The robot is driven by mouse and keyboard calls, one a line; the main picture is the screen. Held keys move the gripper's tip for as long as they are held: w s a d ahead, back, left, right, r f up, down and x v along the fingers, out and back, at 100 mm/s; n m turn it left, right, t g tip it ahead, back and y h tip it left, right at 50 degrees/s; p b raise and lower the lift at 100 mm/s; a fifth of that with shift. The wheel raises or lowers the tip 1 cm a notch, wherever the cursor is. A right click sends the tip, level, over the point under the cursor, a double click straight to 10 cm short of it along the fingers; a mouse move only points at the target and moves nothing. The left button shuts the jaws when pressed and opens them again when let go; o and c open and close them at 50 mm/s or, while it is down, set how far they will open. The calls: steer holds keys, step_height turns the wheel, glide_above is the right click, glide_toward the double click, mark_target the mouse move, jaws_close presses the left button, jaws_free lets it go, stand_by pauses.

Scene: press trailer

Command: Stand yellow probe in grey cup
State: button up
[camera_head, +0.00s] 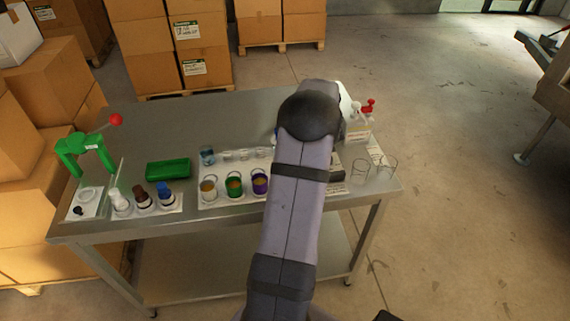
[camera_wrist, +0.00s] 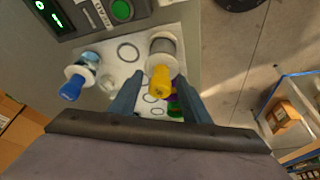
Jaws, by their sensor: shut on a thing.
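The yellow probe (camera_wrist: 160,78) is between the two fingers of my gripper (camera_wrist: 159,88) in the wrist view. My gripper is shut on it. The grey cup (camera_wrist: 162,44) lies directly beyond the probe's yellow end, and the two overlap in the picture. I cannot tell whether the probe's lower part is inside the cup or above it. In the head view my arm hides the gripper, the yellow probe and the grey cup.
A blue probe (camera_wrist: 71,89) stands in another cup on the left in the wrist view, beside a device with a green button (camera_wrist: 122,10). In the head view, coloured cups (camera_head: 234,187), a green box (camera_head: 168,169) and clear glasses (camera_head: 386,169) stand on the metal table (camera_head: 140,120).

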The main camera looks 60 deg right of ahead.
steer(key=shift+f+b, duration=0.35)
steer(key=shift+f, duration=0.1)
steer(key=o, duration=0.8)
steer(key=shift+r, duration=0.1)
steer(key=shift+p+v, duration=3)
steer(key=shift+v, duration=2.5)
steer(key=shift+r+p, duration=2.8)
steer(key=shift+r, duration=1.7)
